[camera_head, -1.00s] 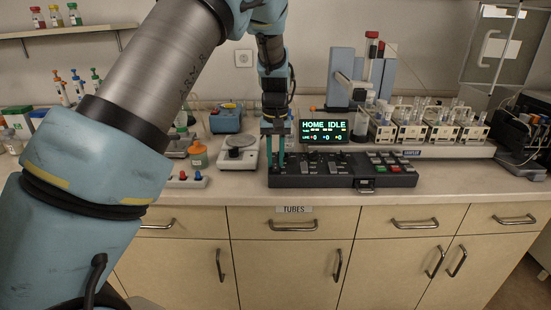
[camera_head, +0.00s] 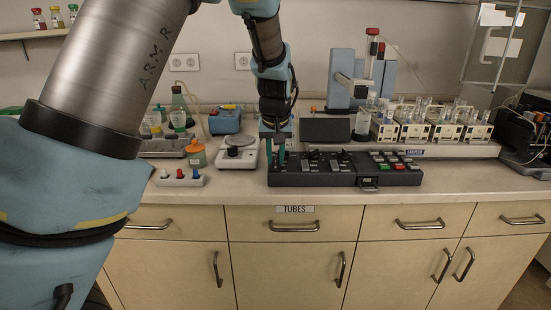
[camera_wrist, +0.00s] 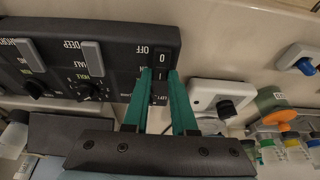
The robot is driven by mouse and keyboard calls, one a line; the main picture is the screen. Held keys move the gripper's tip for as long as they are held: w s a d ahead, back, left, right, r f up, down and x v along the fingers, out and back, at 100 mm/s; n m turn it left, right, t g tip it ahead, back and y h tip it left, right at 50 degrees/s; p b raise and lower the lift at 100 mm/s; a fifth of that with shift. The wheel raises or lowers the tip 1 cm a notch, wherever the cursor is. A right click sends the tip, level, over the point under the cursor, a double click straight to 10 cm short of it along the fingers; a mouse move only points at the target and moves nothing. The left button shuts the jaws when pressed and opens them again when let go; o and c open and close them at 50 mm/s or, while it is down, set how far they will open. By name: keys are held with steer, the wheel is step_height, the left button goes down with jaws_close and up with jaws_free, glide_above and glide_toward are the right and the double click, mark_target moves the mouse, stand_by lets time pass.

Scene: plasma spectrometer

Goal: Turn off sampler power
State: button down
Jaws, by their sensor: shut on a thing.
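The black control panel (camera_head: 345,170) stands on the bench, with knobs, grey levers and coloured keys. The sampler display (camera_head: 325,130) behind it is dark. In the wrist view, the power rocker switch (camera_wrist: 161,65) is a black rocker marked 0 and I, with OFF printed beside the 0 end. My gripper (camera_head: 275,160) points down at the panel's left end. In the wrist view, the green fingers of my gripper (camera_wrist: 160,76) are closed in on either side of the switch's I end. The fingers partly hide the switch and the lettering by it.
A white balance (camera_head: 237,155) and an orange-capped bottle (camera_head: 196,155) stand left of the panel. A small box with coloured knobs (camera_head: 180,178) is near the bench edge. The sampler's tube racks (camera_head: 430,128) stand behind on the right. The bench front strip is clear.

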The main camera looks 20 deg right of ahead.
steer(key=c, duration=0.7)
jaws_free()
steer(key=shift+r, duration=0.1)
steer(key=b+v, duration=0.1)
steer(key=v, duration=0.9)
steer(key=shift+s+r, duration=0.15)
steer(key=shift+r, duration=0.15)
steer(key=w+a+f+n, duration=0.1)
steer(key=w+a+f, duration=0.15)
steer(key=a, duration=0.75)
steer(key=s+a+f+n, duration=0.1)
steer(key=s+a+f, duration=0.2)
steer(key=a, duration=0.5)
steer(key=s+a+f+n+g+y, duration=0.1)
steer(key=s+a+f, duration=0.2)
steer(key=a, duration=0.5)
steer(key=s+a+f, duration=0.3)
steer(key=s+a, duration=0.1)
steer(key=a, duration=0.5)
steer(key=shift+f+n+g, duration=0.3)
steer(key=shift+n+g, duration=0.1)
